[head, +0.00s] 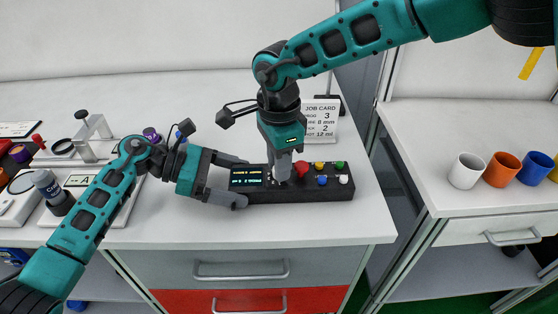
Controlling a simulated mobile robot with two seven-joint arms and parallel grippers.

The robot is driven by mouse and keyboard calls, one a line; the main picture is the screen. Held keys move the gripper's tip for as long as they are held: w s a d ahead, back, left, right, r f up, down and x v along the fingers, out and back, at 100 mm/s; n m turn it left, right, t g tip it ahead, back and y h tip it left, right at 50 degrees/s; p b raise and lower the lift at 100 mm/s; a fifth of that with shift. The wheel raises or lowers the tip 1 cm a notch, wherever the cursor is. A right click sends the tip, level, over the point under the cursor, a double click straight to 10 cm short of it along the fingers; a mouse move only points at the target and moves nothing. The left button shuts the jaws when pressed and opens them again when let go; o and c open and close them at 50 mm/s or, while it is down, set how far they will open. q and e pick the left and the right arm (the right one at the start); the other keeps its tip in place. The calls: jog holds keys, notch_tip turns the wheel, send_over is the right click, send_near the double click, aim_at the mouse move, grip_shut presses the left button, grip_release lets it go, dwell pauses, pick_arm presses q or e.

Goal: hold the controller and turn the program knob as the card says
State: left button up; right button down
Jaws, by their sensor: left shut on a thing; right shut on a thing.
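The controller (312,193) is a black box on the white bench, with a lit screen (246,172) at its left and coloured buttons at its right. My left gripper (240,183) is shut on the controller's left end, one finger behind and one in front. My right gripper (282,168) points down from above and is shut on the program knob, just right of the screen; the knob is mostly hidden by the fingers. The job card (320,118) stands upright behind the controller. Its lines seem to read 3, 8 mm, 2 and 12 ml.
Equipment with a metal press (90,135) stands at the bench's left, near my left arm. The bench front and right corner are clear. Across a gap, another bench holds white (466,171), orange (502,170) and blue (535,168) cups.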

jog(key=m, duration=0.4)
jog(key=shift+m, duration=2.6)
jog(key=c, duration=0.9)
grip_release()
notch_tip(320, 180, up, 12)
jog(key=shift+r, duration=0.1)
